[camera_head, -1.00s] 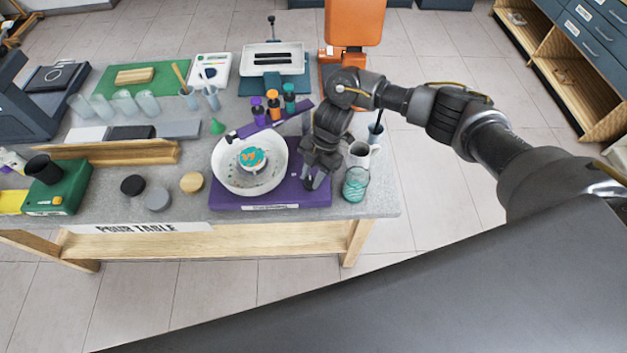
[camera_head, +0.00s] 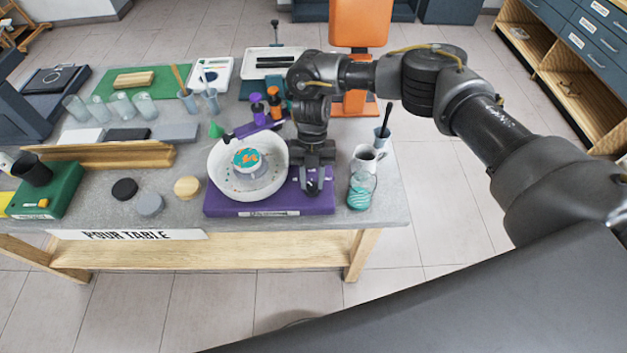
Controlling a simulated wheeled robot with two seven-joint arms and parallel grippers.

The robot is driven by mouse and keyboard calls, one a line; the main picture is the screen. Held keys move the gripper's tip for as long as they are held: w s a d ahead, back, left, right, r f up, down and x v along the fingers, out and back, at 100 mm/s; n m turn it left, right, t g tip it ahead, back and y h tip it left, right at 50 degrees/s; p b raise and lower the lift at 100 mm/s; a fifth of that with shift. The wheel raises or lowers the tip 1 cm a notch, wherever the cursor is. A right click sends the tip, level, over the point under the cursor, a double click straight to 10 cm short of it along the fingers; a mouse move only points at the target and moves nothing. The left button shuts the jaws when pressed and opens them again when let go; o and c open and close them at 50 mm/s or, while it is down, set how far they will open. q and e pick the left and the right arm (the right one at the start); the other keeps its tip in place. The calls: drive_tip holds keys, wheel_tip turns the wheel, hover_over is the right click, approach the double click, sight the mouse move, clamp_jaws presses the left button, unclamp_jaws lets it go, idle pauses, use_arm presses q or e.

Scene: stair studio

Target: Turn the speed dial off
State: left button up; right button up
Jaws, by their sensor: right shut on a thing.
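A purple spinner base (camera_head: 232,205) sits at the front of the pour table, with a wide white bowl (camera_head: 221,162) on its left part. A white puck with an orange and teal top (camera_head: 247,160) stands in the bowl. My right gripper (camera_head: 316,188) points down at the front right of the purple base, beside the bowl. It is shut on the speed dial, which its fingers almost wholly hide; I cannot read the dial's setting. My left gripper is out of view.
A mug (camera_head: 366,160) and a glass jar with teal contents (camera_head: 361,190) stand close to the right of my gripper. Purple, orange and teal bottles (camera_head: 274,103) are behind the bowl. Round discs (camera_head: 149,204) lie left. An orange chair (camera_head: 360,25) is behind the table.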

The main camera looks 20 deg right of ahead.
drive_tip(key=shift+n, duration=0.4)
drive_tip(key=o, duration=1)
drive_tip(key=shift+c, duration=0.2)
drive_tip(key=shift+r, duration=0.1)
